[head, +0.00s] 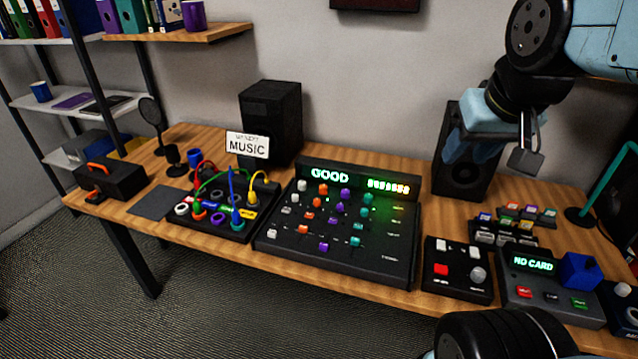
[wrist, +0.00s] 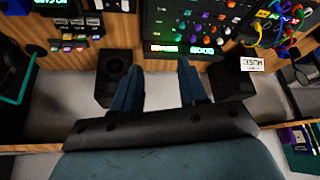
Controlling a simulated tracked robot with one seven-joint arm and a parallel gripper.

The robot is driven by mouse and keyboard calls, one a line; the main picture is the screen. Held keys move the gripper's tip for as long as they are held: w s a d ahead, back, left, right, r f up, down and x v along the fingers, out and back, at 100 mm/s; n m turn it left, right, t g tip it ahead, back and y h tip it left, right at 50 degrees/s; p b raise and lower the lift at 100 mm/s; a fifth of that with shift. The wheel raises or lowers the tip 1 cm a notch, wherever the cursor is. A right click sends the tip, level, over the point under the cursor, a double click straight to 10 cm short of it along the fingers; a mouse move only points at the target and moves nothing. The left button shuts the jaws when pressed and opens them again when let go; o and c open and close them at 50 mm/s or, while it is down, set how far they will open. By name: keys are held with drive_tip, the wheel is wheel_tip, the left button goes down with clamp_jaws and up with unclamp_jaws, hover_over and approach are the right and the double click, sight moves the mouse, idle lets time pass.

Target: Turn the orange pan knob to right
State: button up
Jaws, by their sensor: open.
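The black mixer console (head: 345,262) lies on the wooden desk, with rows of white, orange, purple and teal knobs and a green display reading "GOOD". Several orange knobs show in one column, including an upper one (head: 323,189) and a lower one (head: 303,229). I cannot read which is the pan knob or its angle. My gripper (head: 500,152) is open and empty, high at the right in front of a speaker, well apart from the mixer. In the wrist view the gripper's two fingers (wrist: 158,88) are spread, and the mixer (wrist: 212,32) appears upside down beyond them.
A cable patch box (head: 240,228) with coloured cables is left of the mixer. A small button box (head: 450,285) and a "NO CARD" unit (head: 545,300) are at right. Speakers (head: 270,125) and (head: 462,170) stand behind. The space above the mixer is clear.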

drive_tip(key=shift+w+a, duration=0.1)
drive_tip(key=shift+o, duration=0.7)
drive_tip(key=shift+w+r, duration=0.1)
drive_tip(key=shift+w, duration=0.1)
drive_tip(key=n+g, duration=0.6)
drive_tip(key=n, duration=0.8)
hover_over(317, 200)
wheel_tip(317, 200, down, 24)
wheel_tip(317, 200, down, 13)
drive_tip(key=shift+r, duration=0.1)
drive_tip(key=shift+c, duration=0.5)
